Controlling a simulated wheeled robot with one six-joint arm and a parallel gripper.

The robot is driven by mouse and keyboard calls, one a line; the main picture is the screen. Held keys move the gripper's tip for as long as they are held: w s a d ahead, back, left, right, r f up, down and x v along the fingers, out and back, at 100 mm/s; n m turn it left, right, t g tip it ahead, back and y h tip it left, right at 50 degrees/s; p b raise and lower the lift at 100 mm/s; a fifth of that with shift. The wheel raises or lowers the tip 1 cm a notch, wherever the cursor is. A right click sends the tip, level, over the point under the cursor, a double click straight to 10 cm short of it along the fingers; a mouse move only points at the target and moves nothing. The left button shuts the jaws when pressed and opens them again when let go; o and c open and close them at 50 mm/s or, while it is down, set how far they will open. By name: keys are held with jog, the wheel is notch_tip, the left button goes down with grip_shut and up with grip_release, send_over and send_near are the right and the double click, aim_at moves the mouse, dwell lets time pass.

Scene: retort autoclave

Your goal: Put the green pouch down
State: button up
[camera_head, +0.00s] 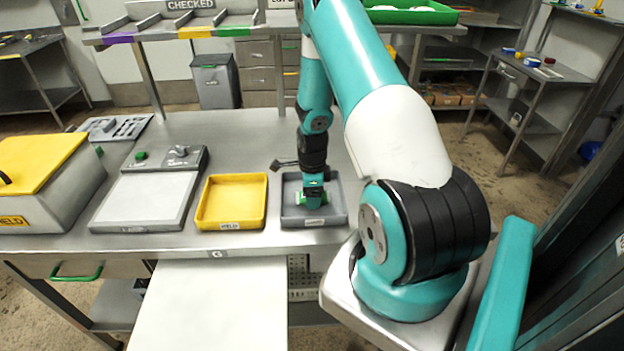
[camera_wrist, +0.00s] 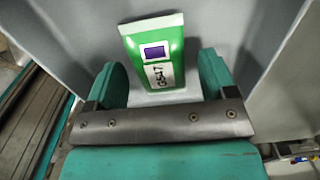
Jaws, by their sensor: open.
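The green pouch (camera_wrist: 172,28) has a white label with dark lettering and a purple square. In the wrist view it stands out against the grey tray (camera_wrist: 220,22), between and beyond my two teal fingers. My gripper (camera_wrist: 162,80) is open, with a finger on each side of the pouch's lower end and a visible gap at the right. In the head view my gripper (camera_head: 313,197) is down inside the grey tray (camera_head: 314,222) on the bench. Only small bits of green show there around the fingers; the rest of the pouch is hidden.
A yellow tray (camera_head: 232,220) stands just left of the grey tray. Further left are a scale with a white plate (camera_head: 145,197) and a grey box with a yellow lid (camera_head: 38,165). A shelf (camera_head: 190,25) with coloured bays runs above the bench's back. Bench behind the trays is mostly clear.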

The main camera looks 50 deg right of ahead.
notch_tip(320, 180, up, 11)
jog(key=b, duration=0.3)
jog(key=w+a+r+n+y, duration=0.1)
jog(key=a+r+n, duration=0.35)
jog(key=a, duration=0.25)
jog(key=a+r+n+t, duration=0.1)
jog(key=a+r+n, duration=0.2)
jog(key=a+n, duration=0.25)
jog(key=w+a+r+n+y, duration=0.1)
jog(key=a+r+n, duration=0.3)
jog(key=a, duration=0.3)
jog(key=s+a+r+n+y, duration=0.1)
jog(key=s+a+r+n, duration=0.3)
jog(key=s+a+n, duration=0.4)
jog(key=s+a+r+n+g+y, duration=0.1)
jog(key=s+a+r+n, duration=0.3)
jog(key=s+a+n, duration=0.5)
jog(key=a+n, duration=0.2)
jog(key=n, duration=0.2)
jog(key=shift+r, duration=0.15)
